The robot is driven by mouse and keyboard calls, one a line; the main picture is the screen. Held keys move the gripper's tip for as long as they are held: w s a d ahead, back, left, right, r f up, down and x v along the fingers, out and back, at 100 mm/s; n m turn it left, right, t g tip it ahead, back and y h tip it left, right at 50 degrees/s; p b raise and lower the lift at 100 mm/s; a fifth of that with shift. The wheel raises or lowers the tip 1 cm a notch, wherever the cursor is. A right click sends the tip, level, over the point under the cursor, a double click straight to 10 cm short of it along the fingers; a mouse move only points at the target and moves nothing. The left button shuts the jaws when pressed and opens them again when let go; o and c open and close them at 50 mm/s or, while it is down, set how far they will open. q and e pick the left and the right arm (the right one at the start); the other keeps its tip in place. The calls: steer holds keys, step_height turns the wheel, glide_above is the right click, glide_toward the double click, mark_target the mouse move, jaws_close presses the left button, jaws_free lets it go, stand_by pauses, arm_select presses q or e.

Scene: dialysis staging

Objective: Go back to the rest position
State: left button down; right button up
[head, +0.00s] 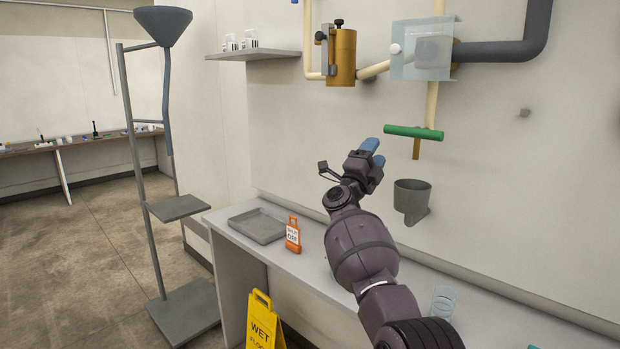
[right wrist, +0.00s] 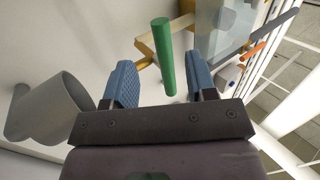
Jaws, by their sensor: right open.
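My right gripper (head: 372,150) is raised over the bench, in front of the wall. In the right wrist view its two blue fingers (right wrist: 160,68) stand apart with nothing held between them. A green bar-shaped handle (head: 413,132) is on the wall piping, just right of the fingers in the head view. In the right wrist view the green handle (right wrist: 164,55) shows beyond the gap between the fingers, apart from them. My left gripper is not in view.
A grey cup-shaped holder (head: 411,197) is on the wall below the handle. A brass valve body (head: 341,60) and a clear box (head: 420,55) are above. The bench holds a grey tray (head: 257,226) and an orange tag (head: 293,236). A yellow sign (head: 262,325) and a funnel stand (head: 140,170) are left.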

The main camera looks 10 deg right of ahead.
steer(key=s+a+r+n+t+y, duration=0.1)
steer(key=a+r+n+t+y, duration=0.7)
steer(key=n+y, duration=0.5)
steer(key=s+d+f+n+g+y, duration=0.2)
steer(key=s+f+n, duration=0.35)
steer(key=f, duration=0.55)
steer(key=s+d+f+n+g+y, duration=0.2)
steer(key=s+f+n+y, duration=0.3)
steer(key=f, duration=0.6)
steer(key=s+d+f+n+g, duration=0.2)
steer(key=s+f+n, duration=0.2)
steer(key=s+f, duration=0.55)
steer(key=s+d+f+g+h, duration=0.1)
steer(key=s+d+f+g, duration=0.1)
steer(key=s+f, duration=1.1)
steer(key=s+d+f+g+h, duration=0.1)
steer(key=s+d+f+g, duration=0.2)
steer(key=s+f, duration=1.1)
steer(key=s+g, duration=0.2)
steer(key=shift+s, duration=0.3)
